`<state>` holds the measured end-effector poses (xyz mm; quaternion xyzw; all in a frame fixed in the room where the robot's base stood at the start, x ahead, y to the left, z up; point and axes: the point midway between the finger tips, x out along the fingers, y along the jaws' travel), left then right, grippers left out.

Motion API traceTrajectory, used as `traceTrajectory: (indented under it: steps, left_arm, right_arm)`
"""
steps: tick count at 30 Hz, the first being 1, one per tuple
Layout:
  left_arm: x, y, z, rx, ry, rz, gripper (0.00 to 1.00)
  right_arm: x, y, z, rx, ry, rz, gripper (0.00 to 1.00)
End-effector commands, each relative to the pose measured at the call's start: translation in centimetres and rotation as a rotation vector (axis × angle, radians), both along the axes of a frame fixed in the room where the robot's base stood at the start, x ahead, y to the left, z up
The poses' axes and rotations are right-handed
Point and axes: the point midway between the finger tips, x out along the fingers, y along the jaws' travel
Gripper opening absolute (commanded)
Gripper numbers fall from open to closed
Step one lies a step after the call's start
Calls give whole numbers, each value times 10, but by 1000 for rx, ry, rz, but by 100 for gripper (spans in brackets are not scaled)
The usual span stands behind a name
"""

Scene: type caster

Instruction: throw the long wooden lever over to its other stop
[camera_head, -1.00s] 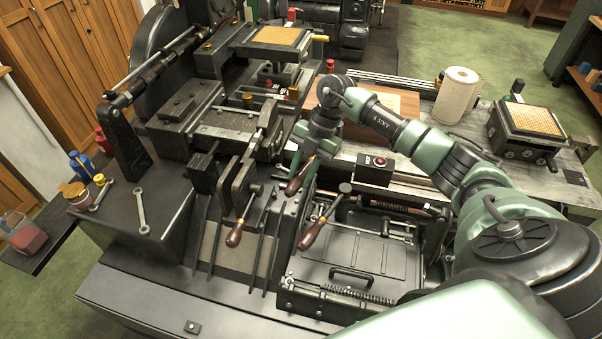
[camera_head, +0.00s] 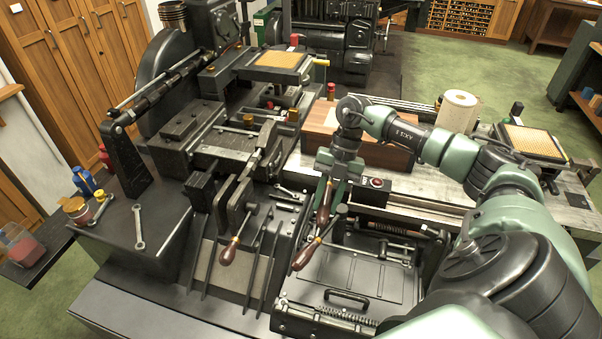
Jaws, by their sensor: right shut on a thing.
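The long lever with a dark wooden grip (camera_head: 322,214) shows right of the middle of the head view, standing steeply above the machine. My right gripper (camera_head: 328,192) comes down from above and is shut on this grip; the fingers hide part of it. The lever's lower end and pivot are hard to make out behind the neighbouring levers. Two other wooden-handled levers stand close by: one handle (camera_head: 306,254) just below and left of the gripper, one handle (camera_head: 230,250) farther left. My left gripper is not in view.
A lidded black box with a handle (camera_head: 348,296) lies in front, right of the levers. A wooden block (camera_head: 365,143) and a red-button box (camera_head: 375,184) sit behind the gripper.

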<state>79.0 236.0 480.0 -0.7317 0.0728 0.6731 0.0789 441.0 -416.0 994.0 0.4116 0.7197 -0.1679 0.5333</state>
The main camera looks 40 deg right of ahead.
Motion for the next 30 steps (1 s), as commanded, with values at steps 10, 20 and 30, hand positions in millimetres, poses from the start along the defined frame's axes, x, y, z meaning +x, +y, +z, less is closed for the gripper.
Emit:
traceTrajectory:
  steps: [10, 20, 30]
  left_arm:
    - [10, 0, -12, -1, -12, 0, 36]
    - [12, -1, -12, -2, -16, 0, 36]
    - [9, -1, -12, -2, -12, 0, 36]
  right_arm:
    - [-26, -27, 1, -2, -3, 146, 0]
    - [-31, -33, 2, -3, -2, 177, 0]
    - [-31, -33, 2, -4, -1, 177, 50]
